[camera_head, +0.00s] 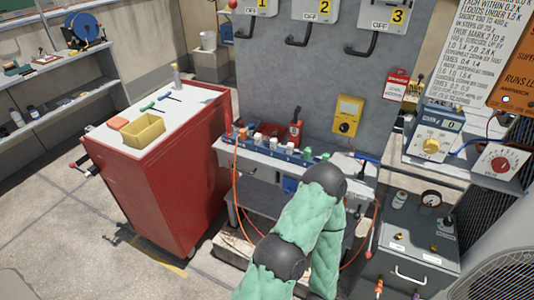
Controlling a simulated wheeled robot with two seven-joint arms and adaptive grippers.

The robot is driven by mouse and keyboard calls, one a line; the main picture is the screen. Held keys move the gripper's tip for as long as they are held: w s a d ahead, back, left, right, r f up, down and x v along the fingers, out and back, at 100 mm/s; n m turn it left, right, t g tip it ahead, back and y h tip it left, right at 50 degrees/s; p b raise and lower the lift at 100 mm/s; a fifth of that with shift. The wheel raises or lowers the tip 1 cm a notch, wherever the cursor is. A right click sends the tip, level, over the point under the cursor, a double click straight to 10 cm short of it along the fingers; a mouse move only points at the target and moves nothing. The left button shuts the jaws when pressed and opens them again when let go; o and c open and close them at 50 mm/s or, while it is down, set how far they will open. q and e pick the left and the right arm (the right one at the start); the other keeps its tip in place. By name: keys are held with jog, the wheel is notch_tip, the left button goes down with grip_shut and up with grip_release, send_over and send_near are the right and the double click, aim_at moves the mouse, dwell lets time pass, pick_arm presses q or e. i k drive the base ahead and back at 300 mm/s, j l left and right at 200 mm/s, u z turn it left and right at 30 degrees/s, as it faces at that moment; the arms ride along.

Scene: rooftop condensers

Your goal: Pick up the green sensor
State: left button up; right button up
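A small green-topped piece (308,154) stands in a row of small coloured pieces on the grey bench; it may be the green sensor, but it is too small to be sure. A second greenish piece (325,157) is just right of it, close to my arm. The row sits in a dark blue rack (266,150), with orange, white and blue pieces to the left. One of my green-padded arms rises from the bottom centre and bends at a dark joint just in front of the rack's right end, hiding part of the bench. Neither gripper shows.
A red cabinet (185,190) at left carries a yellow bin (144,130) and hand tools. A yellow meter (347,115) hangs on the grey panel. A grey box with a gauge (431,198) stands at right. Orange cables (236,185) hang by the bench. Open floor lies at lower left.

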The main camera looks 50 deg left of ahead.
aim_at(307, 152)
jog(key=j+u, duration=0.1)
jog(key=u, duration=1.35)
